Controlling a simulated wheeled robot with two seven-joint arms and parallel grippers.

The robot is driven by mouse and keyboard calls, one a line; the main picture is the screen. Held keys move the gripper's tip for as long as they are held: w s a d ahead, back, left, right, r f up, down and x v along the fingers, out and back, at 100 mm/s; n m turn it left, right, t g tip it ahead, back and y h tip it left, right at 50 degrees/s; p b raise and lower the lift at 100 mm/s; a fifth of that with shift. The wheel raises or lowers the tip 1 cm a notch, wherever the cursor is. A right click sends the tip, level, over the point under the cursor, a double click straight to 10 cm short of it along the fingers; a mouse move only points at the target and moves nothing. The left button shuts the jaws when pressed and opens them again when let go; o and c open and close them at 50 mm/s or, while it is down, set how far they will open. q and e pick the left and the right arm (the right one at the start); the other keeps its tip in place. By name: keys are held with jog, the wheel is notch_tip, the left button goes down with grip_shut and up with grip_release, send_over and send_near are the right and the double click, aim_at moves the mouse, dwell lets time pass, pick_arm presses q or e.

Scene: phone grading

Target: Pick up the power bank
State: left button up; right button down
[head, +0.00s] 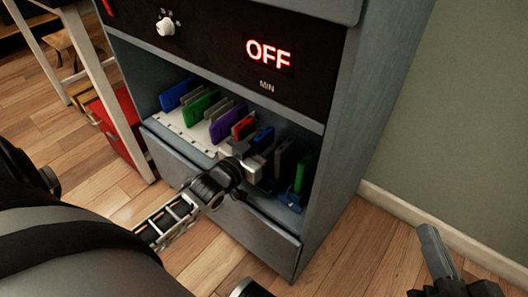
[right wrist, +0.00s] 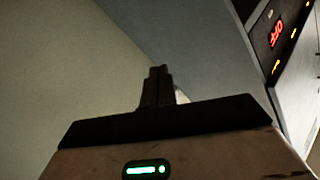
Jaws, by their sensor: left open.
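In the head view several slim devices stand on edge in the open bay of a grey cabinet: a blue one (head: 178,95), a green one (head: 200,108), a purple one (head: 228,122), a red one (head: 243,128), a smaller blue one (head: 263,139), a grey one (head: 284,158) and a green one at right (head: 304,173). I cannot tell which is the power bank. My left gripper (head: 246,158) is open at the bay, in front of the red and smaller blue devices; its fingertips partly blend with things behind. My right gripper (head: 430,240) is shut and empty, right of the cabinet; its fingers also show in the right wrist view (right wrist: 157,85).
A white slotted rack (head: 178,126) holds the left devices. A drawer front (head: 255,228) lies below the bay, and a panel reading OFF (head: 268,53) is above. A red box (head: 118,122) stands by a table leg at left. The wooden floor at right is clear.

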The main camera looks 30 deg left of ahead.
pick_arm(q)
grip_shut()
